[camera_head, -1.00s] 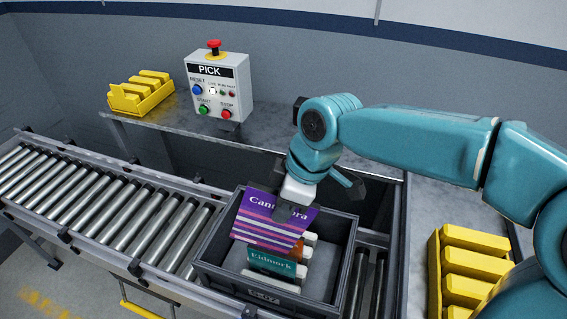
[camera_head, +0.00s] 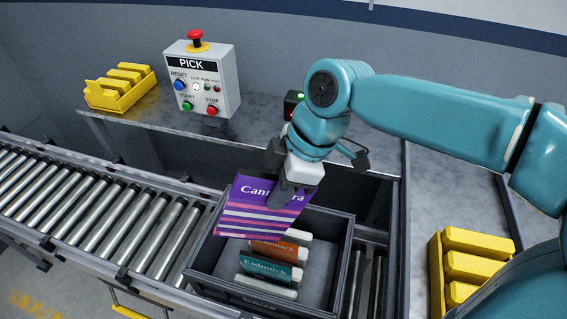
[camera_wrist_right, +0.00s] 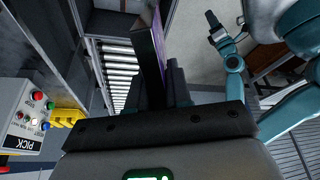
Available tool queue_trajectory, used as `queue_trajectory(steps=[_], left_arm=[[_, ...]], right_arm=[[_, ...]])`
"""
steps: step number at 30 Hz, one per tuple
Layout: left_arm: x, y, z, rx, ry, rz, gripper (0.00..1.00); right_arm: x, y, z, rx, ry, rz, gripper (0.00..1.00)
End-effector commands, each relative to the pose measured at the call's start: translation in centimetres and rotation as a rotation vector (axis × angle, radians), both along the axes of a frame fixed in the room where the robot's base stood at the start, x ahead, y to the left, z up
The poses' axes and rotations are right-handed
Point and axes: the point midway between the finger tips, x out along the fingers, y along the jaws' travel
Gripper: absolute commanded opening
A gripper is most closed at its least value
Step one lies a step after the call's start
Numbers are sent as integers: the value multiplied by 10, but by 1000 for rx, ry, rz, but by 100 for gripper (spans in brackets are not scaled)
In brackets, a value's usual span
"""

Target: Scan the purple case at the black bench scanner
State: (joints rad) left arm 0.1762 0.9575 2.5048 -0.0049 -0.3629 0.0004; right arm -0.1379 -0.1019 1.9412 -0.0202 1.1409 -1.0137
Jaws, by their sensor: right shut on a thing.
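In the right wrist view the case (camera_wrist_right: 152,50) shows edge-on between the dark fingers. The black bench scanner (camera_head: 293,104), with a green light on top and red on its front, stands on the bench behind my right wrist, which partly hides it. The right wrist view shows a teal arm, seemingly my left, with a small dark gripper (camera_wrist_right: 214,24); its jaws are unclear.
The dark tote (camera_head: 346,262) holds several cases, among them an orange one (camera_head: 277,250) and a teal one (camera_head: 268,267). A roller conveyor (camera_head: 110,220) runs left. The PICK control box (camera_head: 203,80) and yellow bins (camera_head: 122,88) stand on the grey bench (camera_head: 150,122).

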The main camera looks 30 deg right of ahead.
Motion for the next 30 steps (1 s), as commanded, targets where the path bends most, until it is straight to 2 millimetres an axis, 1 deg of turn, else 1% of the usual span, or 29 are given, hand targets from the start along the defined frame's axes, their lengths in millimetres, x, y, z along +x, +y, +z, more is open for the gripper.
queue_trajectory(steps=[5,15,18,30], left_arm=[[0,0,-1,0,0,0,43],[0,0,-6,0,0,0,43],[0,0,-7,0,0,0,43],[0,0,-7,0,0,0,43]], right_arm=[[-1,3,0,0,0,1,0],[-27,35,0,0,-2,2,0],[-33,41,0,0,-2,1,0],[-36,44,0,0,0,-2,0]])
